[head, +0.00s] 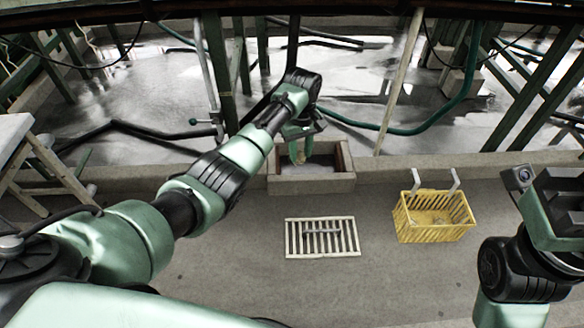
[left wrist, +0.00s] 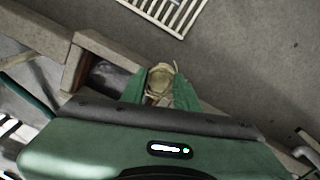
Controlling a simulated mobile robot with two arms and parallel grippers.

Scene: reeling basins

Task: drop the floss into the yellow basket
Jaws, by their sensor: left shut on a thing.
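My left gripper (head: 299,140) is shut on a pale yellowish clump of floss (left wrist: 161,80). In the left wrist view the floss sits between the green fingers, with a loose strand at its upper side. In the head view this gripper points down over the box-like basin, and the floss shows small below it. The yellow basket (head: 434,235) stands to the right, apart from the gripper. It has slatted sides, an open top, and some small pale bits inside. My right arm is at the right edge of the head view; its fingertips do not show.
The low open basin (head: 312,186) is under my left gripper. A white slatted rack (head: 292,238) lies on the grey surface in front, with a small dark piece on it. Two pale hooks (head: 416,180) rise behind the basket. Surface between rack and basket is clear.

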